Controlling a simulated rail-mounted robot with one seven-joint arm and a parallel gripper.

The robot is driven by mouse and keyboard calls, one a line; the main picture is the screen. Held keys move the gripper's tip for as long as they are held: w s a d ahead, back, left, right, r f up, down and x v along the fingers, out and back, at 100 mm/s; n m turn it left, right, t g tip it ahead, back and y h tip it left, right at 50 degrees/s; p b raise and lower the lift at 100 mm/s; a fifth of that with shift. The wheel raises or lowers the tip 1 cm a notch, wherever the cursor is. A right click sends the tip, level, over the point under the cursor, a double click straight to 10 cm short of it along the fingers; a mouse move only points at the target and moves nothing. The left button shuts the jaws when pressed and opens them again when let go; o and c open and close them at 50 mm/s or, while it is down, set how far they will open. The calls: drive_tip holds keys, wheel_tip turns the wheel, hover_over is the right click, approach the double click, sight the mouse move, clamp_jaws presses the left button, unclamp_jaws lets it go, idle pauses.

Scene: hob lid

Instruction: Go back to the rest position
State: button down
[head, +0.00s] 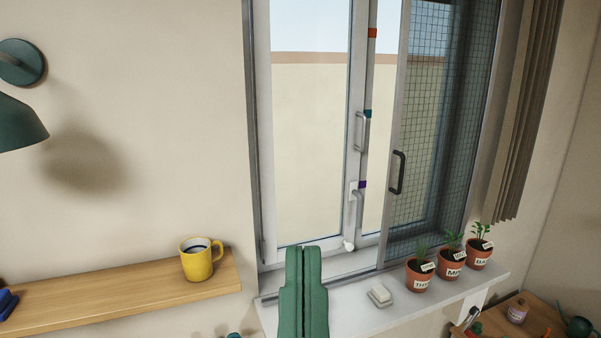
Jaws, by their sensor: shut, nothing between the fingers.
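My gripper (303,249) shows at the bottom centre of the head view as a green pair of fingers pointing up. The fingers are side by side, shut, with nothing held. It appears in front of the window sill (355,318) and the lower window frame, overlapping both in the picture. I cannot tell its exact distance from them. The rest of my arm is out of view below. No marker of a rest position shows.
A wooden shelf (130,291) with a yellow mug (197,262) is left. On the sill are a white block (380,294) and potted herbs (419,279). The window (310,150) has handles (398,172) and a mesh screen (428,95). A wooden surface (535,320) is lower right.

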wheel_tip(320, 180, up, 27)
drive_tip(key=p, duration=2.2)
drive_tip(key=shift+a+p, duration=0.15)
drive_tip(key=shift+p, duration=0.15)
drive_tip(key=shift+f, duration=0.2)
